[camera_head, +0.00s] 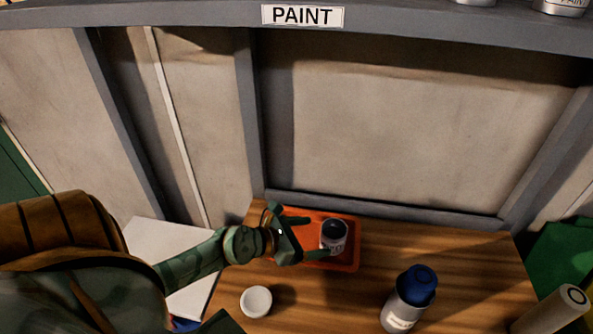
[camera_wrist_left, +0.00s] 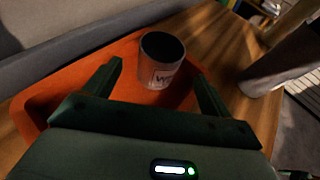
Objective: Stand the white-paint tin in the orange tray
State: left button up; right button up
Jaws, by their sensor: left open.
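The white-paint tin (camera_head: 334,241), pale with a dark top and a printed label, stands upright in the orange tray (camera_head: 345,265) on the wooden bench. My left gripper (camera_head: 308,236) reaches over the tray from the left, its fingers open on either side of the tin. In the left wrist view the tin (camera_wrist_left: 162,62) stands on the orange tray (camera_wrist_left: 85,72), beyond and between the spread fingertips (camera_wrist_left: 160,78), with no clear contact. The tin's label is only partly legible. My right gripper is not in view.
A bottle with a blue cap (camera_head: 408,298) stands on the bench to the right, and a small white cup (camera_head: 256,301) at the front left. A pale cylinder (camera_head: 552,310) is at the lower right. A grey shelf marked PAINT (camera_head: 300,16) runs above.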

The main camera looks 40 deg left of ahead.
pick_arm(q)
jog(key=v, duration=0.4)
jog(key=shift+s+a+r, duration=0.15)
jog(key=shift+s+r, duration=0.05)
jog(key=shift+s, duration=0.15)
dwell(0.9)
